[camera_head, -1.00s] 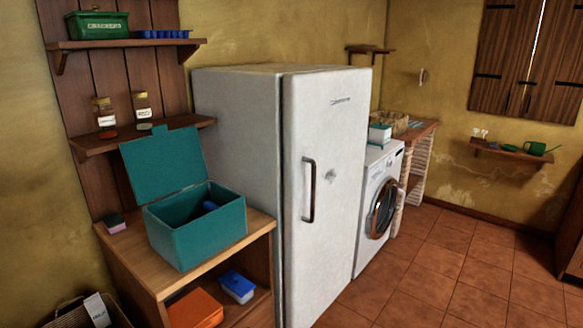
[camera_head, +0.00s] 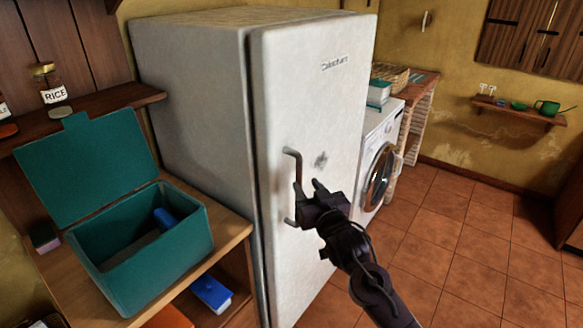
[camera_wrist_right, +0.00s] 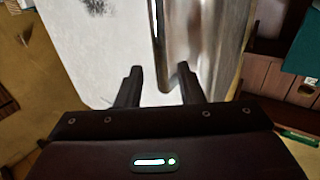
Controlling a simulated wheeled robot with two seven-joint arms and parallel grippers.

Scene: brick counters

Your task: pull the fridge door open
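The white fridge (camera_head: 190,85) stands in the middle of the head view, and its door (camera_head: 310,100) looks closed against the body. The dark, bracket-shaped door handle (camera_head: 299,166) is on the door's front, partly hidden by my right gripper (camera_head: 308,187). That gripper is at the handle, its two fingers apart. In the right wrist view the fingers (camera_wrist_right: 160,88) are spread, with a blurred shiny metal bar (camera_wrist_right: 175,45) reaching down between them. I cannot tell whether either finger touches the handle. My left gripper is not in view.
A wooden cabinet (camera_head: 225,236) with an open teal box (camera_head: 150,258) stands left of the fridge. A washing machine (camera_head: 378,150) stands just right of it. The tiled floor (camera_head: 450,255) in front and to the right is clear.

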